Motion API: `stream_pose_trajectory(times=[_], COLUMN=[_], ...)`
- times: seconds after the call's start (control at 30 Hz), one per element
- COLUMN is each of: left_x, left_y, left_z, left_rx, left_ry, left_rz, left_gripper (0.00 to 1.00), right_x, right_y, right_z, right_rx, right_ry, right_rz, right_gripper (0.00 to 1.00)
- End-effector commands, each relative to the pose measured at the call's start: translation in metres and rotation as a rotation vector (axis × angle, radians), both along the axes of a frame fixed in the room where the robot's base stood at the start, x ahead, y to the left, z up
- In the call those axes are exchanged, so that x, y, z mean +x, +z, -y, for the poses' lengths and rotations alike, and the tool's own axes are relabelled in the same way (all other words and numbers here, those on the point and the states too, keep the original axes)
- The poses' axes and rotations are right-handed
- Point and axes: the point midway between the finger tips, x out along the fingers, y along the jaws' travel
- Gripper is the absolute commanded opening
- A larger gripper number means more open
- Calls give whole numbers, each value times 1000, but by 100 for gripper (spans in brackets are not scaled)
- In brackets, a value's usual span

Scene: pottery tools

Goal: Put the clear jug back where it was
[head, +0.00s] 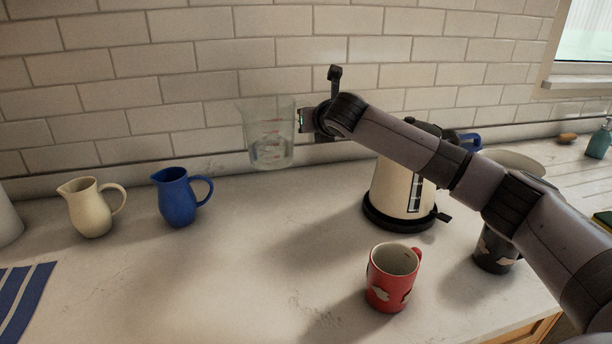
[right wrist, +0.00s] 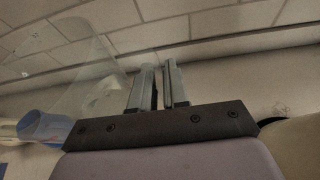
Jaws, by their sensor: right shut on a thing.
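The clear jug (head: 268,135) is upright in the head view, in front of the tiled wall, and seems to be held above the counter. Red marks show on its side. My right gripper (head: 303,121) reaches it from the right and is shut on it, probably at its handle, though the exact contact is hard to make out. In the right wrist view the jug (right wrist: 85,80) is a large see-through shape left of the fingers (right wrist: 165,85). My left gripper is out of view.
A cream jug (head: 92,208) and a blue jug (head: 177,198) stand on the counter (head: 240,270) at left. A kettle (head: 393,195) stands under my right arm, with a red mug (head: 390,278) in front and a dark mug (head: 496,250) at right. The counter's middle is clear.

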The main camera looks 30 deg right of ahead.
Motion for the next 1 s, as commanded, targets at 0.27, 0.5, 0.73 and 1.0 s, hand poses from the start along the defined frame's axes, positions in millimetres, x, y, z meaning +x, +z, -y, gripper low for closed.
stream_pose_trajectory(times=[0.27,0.5,0.73,1.0], left_x=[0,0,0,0], left_y=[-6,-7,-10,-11], left_z=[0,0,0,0], left_rx=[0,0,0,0], left_ry=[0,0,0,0], left_rz=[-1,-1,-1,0], left_gripper=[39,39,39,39], right_x=[0,0,0,0], right_y=[-64,-81,-111,-121], right_z=[-1,0,-1,-1], right_rx=[2,3,2,3], right_ry=[1,0,1,1], right_rz=[2,5,2,5], right_gripper=[0,0,0,0])
